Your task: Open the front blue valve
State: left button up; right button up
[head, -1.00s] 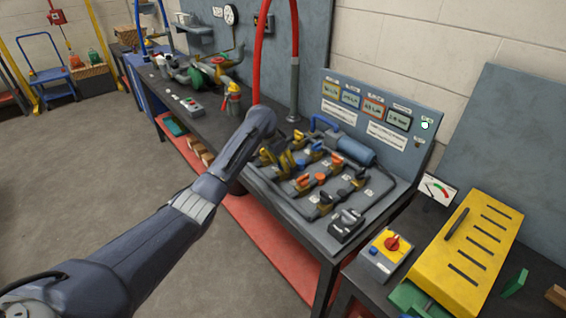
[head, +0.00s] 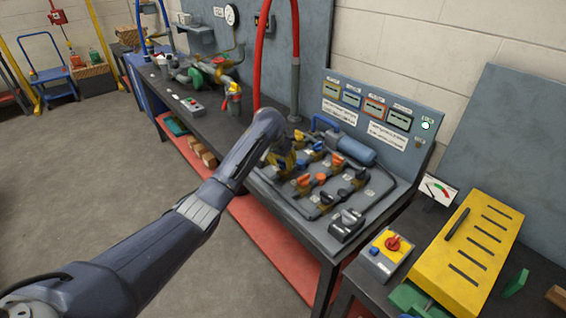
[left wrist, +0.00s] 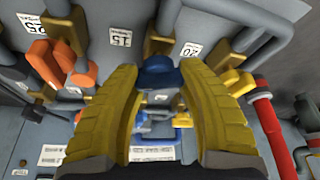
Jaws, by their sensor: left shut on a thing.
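The valve rig (head: 262,186) stands on the bench, with several small blue, orange and black valve handles on grey pipes. My left gripper (head: 286,162) is low over the rig's left side, and its arm hides part of that area. In the left wrist view, my left gripper's yellow fingers (left wrist: 158,80) are on either side of a blue valve handle (left wrist: 158,70), shut on it. Another blue handle (head: 318,146) shows to the right of the gripper in the head view. My right gripper is not in view.
Orange handles (left wrist: 45,62) sit left of the fingers in the wrist view, with a yellow handle and a red pipe (left wrist: 268,120) to the right. A blue cylinder (head: 356,151) and a labelled panel (head: 428,150) stand behind. A yellow slotted box (head: 472,240) is at right.

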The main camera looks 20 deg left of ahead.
pick_arm(q)
jog(key=n+y, duration=0.1)
jog(key=n, duration=0.1)
jog(key=n+y, duration=0.1)
jog(key=n, duration=0.4)
jog(key=shift+d+r+y, duration=0.15)
jog(key=shift+d+y, duration=0.2)
jog(key=shift+y, duration=0.05)
jog(key=n+g+y, duration=0.1)
jog(key=n, duration=0.4)
jog(key=shift+w+a, duration=0.1)
jog(key=shift+a+n+y, duration=0.1)
jog(key=shift+n+y, duration=0.4)
jog(key=shift+n, duration=0.3)
jog(key=shift+c, duration=0.2)
jog(key=shift+a+r+g, duration=0.1)
jog(key=shift+g, duration=0.2)
jog(key=o, duration=1.3)
jog(key=shift+f, duration=0.2)
jog(key=shift+o, duration=0.2)
jog(key=v, duration=1.2)
